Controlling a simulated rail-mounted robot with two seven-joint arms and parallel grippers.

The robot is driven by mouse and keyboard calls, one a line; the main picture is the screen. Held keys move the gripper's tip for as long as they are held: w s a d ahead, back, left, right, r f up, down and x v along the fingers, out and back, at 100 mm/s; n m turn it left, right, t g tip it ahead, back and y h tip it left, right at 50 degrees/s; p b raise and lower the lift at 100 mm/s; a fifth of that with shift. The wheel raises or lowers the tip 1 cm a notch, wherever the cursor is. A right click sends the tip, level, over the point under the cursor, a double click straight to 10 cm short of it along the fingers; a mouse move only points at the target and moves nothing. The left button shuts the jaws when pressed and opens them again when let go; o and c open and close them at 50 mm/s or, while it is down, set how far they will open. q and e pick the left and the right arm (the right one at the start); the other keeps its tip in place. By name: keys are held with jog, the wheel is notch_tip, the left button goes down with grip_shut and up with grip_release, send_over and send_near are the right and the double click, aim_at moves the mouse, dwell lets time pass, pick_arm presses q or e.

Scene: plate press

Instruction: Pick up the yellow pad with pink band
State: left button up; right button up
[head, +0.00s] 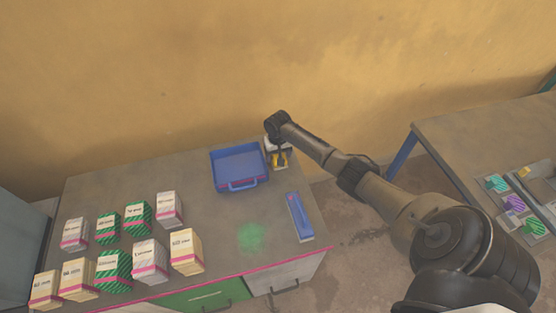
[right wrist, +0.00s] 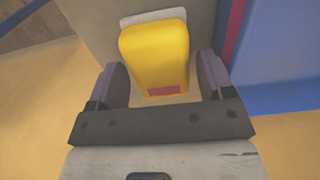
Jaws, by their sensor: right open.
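The yellow pad (right wrist: 156,55) is in the right wrist view, with a small pink patch on its near side. A pale layer shows beneath it. My right gripper (right wrist: 165,85) is open, with one finger on each side of the pad's near end; I cannot tell whether they touch it. In the head view, the pad (head: 279,160) is a small yellow patch under my right gripper (head: 279,152), mostly hidden by it, at the back right of the table. My left gripper is not in view.
A blue tray (head: 263,184) stands just left of the gripper. A long blue item (head: 299,217) lies nearer the table's right edge. Several labelled blocks (head: 117,265) stand at the left. A green powdery patch (head: 251,237) marks the table (head: 215,230). Another table (head: 455,130) is at the right.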

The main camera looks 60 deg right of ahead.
jog(key=shift+f, duration=0.75)
jog(key=c, duration=0.7)
